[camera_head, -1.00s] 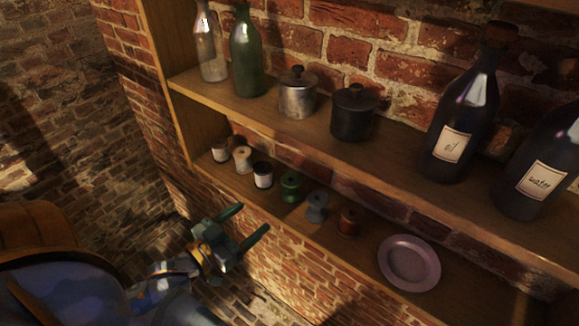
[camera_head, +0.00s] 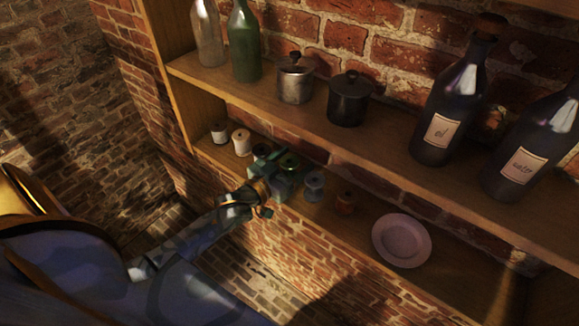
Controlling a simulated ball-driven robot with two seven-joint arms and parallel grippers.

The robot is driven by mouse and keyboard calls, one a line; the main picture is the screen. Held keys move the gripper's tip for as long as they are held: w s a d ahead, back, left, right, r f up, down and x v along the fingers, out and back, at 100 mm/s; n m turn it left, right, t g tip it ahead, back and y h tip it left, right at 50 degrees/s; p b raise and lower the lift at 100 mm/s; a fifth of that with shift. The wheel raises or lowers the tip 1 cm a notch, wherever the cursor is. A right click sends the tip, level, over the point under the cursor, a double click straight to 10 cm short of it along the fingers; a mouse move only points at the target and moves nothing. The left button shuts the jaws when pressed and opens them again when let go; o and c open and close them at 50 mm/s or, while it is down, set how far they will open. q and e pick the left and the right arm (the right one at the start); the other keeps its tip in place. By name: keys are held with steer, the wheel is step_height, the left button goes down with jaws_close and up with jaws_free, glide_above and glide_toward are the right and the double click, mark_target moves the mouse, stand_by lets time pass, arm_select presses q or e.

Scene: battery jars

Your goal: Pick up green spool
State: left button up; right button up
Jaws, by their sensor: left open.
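The green spool (camera_head: 289,161) stands on the lower wooden shelf, in a row of spools. Only its upper part shows; my left gripper hides the rest. My left gripper (camera_head: 281,168) is open at the front of the shelf, with its fingers pointing in toward the green spool. I cannot tell whether the fingers touch the spool or how far they reach around it. My right gripper is not in view.
A grey-blue spool (camera_head: 314,186) is close on the right, then a red-brown spool (camera_head: 345,203) and a plate (camera_head: 402,241). The upper shelf (camera_head: 395,140) holds pots and bottles above.

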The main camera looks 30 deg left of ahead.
arm_select(q)
steer(key=shift+w, duration=0.45)
steer(key=shift+s, duration=0.15)
steer(key=shift+c, duration=1.2)
steer(key=c, duration=0.8)
